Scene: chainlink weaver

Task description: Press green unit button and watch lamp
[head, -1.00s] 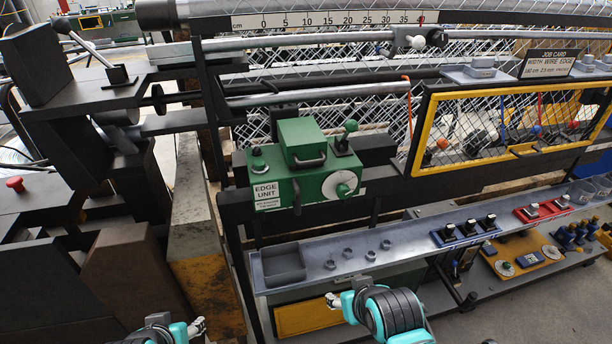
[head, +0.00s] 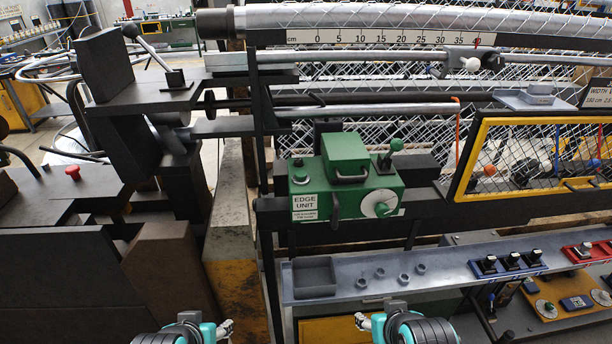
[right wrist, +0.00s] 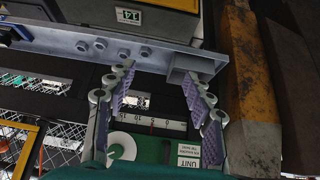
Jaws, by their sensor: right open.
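The green edge unit (head: 350,185) is a boxy housing on a dark rail, with a white "EDGE UNIT" label, a white dial and a green-knobbed lever. A small round silver-rimmed fitting (head: 300,178) sits at its left end; I cannot tell whether it is the button or the lamp. My right gripper (head: 362,321) is low in front of the shelf, below and apart from the unit. In the right wrist view its fingers (right wrist: 157,75) are spread and empty, with part of the green unit (right wrist: 150,150) between and below them. My left gripper (head: 226,328) is lower left; its jaws are too small to read.
A grey shelf (head: 445,279) with a square tray (head: 314,278) and several nuts runs below the unit. A yellow-framed mesh guard (head: 463,190) stands right of it. Dark machinery (head: 65,270) and a red button (head: 73,172) are at left. Open space lies before the unit.

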